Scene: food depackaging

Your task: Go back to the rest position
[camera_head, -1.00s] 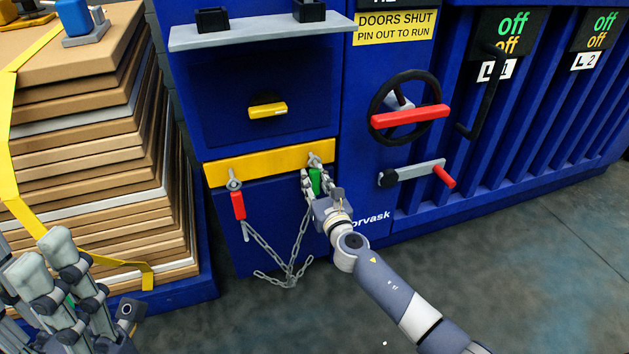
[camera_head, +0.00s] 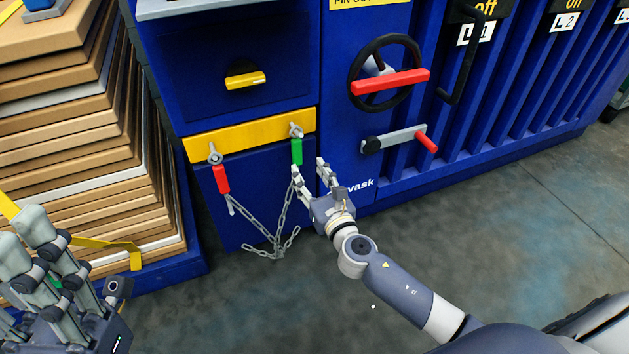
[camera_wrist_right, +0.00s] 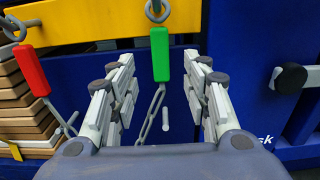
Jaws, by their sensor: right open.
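My right gripper (camera_head: 308,172) is open and empty in front of the blue machine, just below and to the right of the green pin handle (camera_head: 296,151). In the right wrist view its fingers (camera_wrist_right: 164,95) stand apart, with the green handle (camera_wrist_right: 160,54) beyond and between them, hanging from a ring on the yellow bar. The red pin handle (camera_head: 221,179) hangs at the left end of the yellow bar (camera_head: 240,136). My left gripper (camera_head: 38,265) is at the lower left; its fingers are partly cut off and its opening is unclear.
A chain (camera_head: 268,232) hangs below the bar. The blue machine (camera_head: 420,170) carries a red-barred handwheel (camera_head: 390,82) and a red-tipped lever (camera_head: 395,140). Strapped cardboard (camera_head: 90,150) is stacked at left. The grey floor (camera_head: 500,230) in front is clear.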

